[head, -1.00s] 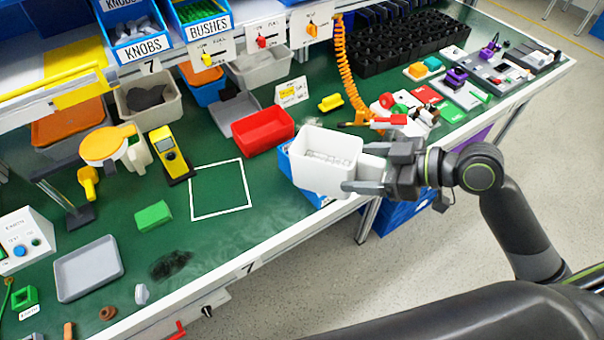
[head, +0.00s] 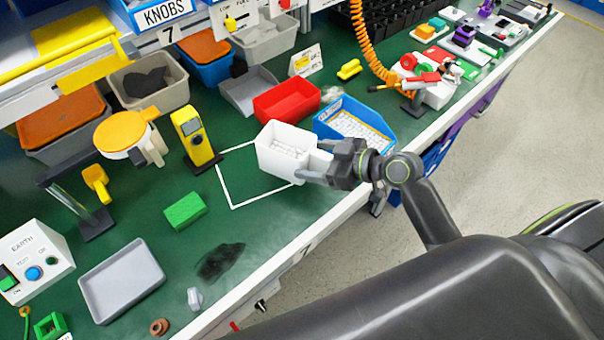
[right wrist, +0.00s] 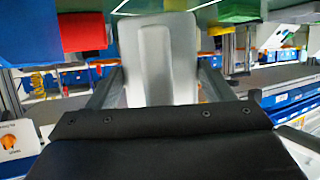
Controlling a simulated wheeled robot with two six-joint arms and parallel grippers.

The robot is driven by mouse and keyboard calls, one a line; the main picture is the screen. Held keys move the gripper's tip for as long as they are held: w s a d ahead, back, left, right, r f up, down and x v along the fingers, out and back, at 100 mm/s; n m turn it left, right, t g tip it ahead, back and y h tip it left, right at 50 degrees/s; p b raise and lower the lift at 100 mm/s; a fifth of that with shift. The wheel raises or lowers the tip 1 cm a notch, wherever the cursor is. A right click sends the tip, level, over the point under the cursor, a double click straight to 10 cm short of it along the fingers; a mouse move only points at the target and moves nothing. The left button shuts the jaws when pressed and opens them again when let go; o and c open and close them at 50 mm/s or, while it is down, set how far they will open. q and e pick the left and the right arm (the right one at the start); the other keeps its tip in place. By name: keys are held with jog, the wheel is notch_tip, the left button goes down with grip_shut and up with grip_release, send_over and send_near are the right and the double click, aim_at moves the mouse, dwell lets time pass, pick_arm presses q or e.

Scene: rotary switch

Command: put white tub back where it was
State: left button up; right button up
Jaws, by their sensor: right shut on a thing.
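The white tub (head: 270,155) is upright, with small white pieces inside. My right gripper (head: 318,163) is shut on its right side. The tub covers the right part of a white square outline (head: 226,187) on the green bench top; I cannot tell whether it touches the bench or hangs just above. In the right wrist view the tub's pale wall (right wrist: 165,60) stands between my two fingers (right wrist: 155,92). My left gripper is not in view.
A blue bin (head: 382,140) of white pieces stands right of the tub, a red bin (head: 287,103) behind it. A yellow meter (head: 192,138) stands left of the outline, near a green block (head: 185,210). The outline's left part is clear.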

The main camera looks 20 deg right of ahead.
aim_at(297, 157)
jog(key=shift+f, duration=0.65)
notch_tip(297, 157, down, 4)
jog(key=shift+f, duration=0.1)
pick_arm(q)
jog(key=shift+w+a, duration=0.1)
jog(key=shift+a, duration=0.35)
pick_arm(e)
jog(key=shift+f, duration=0.15)
jog(key=o, duration=1)
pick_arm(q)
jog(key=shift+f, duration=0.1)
